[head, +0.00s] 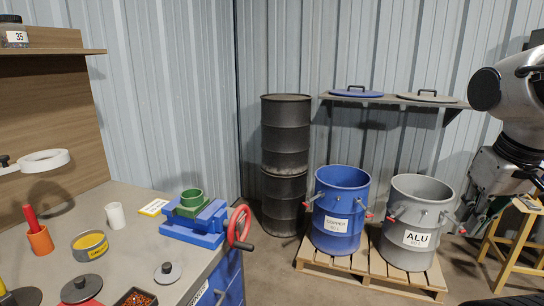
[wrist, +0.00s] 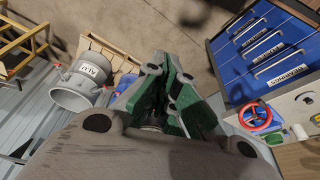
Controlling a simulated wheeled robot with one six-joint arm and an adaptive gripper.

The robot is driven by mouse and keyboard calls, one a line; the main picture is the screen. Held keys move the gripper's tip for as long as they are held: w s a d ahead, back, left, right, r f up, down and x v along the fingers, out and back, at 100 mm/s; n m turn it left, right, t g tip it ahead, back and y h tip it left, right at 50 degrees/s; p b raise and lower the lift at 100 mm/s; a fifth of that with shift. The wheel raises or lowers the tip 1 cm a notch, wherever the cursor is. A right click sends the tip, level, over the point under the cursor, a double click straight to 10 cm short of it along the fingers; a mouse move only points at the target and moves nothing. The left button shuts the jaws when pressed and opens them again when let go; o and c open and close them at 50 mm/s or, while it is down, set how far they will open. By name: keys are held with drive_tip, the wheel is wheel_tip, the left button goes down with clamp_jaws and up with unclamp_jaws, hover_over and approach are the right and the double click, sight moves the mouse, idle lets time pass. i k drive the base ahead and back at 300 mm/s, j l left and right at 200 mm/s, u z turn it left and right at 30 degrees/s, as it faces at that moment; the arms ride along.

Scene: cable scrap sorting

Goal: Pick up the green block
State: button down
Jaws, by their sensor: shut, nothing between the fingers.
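The green block (head: 188,207) sits in the blue vise (head: 200,224) on the workbench, with a round green ring shape on top. The vise has a red handwheel (head: 239,226) on its right side. The handwheel also shows in the wrist view (wrist: 257,118), but I cannot make out the green block there. My gripper (wrist: 172,92), with green finger parts, is shut and empty in the wrist view. It is far from the block; in the head view my arm is at the right edge and the fingertips are not clearly visible.
A blue COPPER bin (head: 341,190) and a grey ALU bin (head: 425,205) stand on a pallet (head: 375,281). Black drums (head: 285,150) stand behind. The workbench (head: 135,255) carries a white cup (head: 116,216), an orange holder (head: 40,241) and a yellow tin (head: 91,245). A yellow stool (head: 515,235) stands right.

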sight(193, 202)
drive_tip(key=i+l+u, duration=0.1)
drive_tip(key=i, duration=0.25)
drive_tip(key=i+l, duration=0.15)
drive_tip(key=i, duration=0.25)
drive_tip(key=i+l+u, duration=0.15)
drive_tip(key=i, duration=0.2)
drive_tip(key=u, duration=1.5)
drive_tip(key=l, duration=0.1)
